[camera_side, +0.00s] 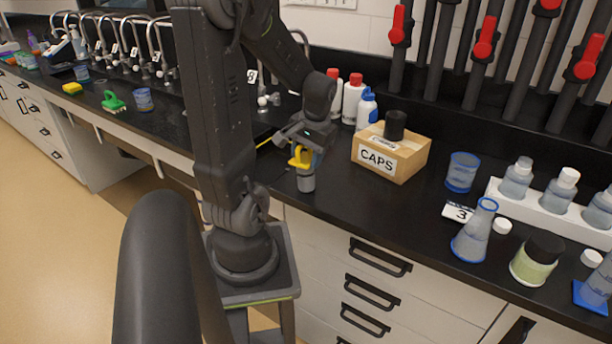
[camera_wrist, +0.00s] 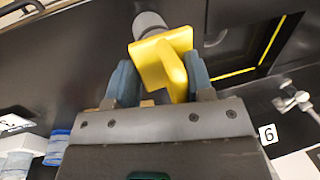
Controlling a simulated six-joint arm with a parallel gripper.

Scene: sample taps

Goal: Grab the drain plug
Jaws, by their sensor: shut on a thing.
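The drain plug (camera_side: 301,158) has a yellow handle and a grey round body below it. My gripper (camera_side: 303,150) is shut on the yellow handle, with the grey body hanging under the fingers near the counter's front edge. I cannot tell whether the body touches the counter. In the wrist view the yellow handle of the drain plug (camera_wrist: 163,62) sits between the two blue-grey fingers of my gripper (camera_wrist: 160,80), and its grey end (camera_wrist: 150,23) shows beyond.
A cardboard CAPS box (camera_side: 405,150) with a black cap on top stands right of my gripper. White bottles (camera_side: 352,98) stand behind. A dark sink (camera_wrist: 235,45) and tap (camera_wrist: 290,98) lie right in the wrist view. Glassware, including a flask (camera_side: 473,238), stands farther right.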

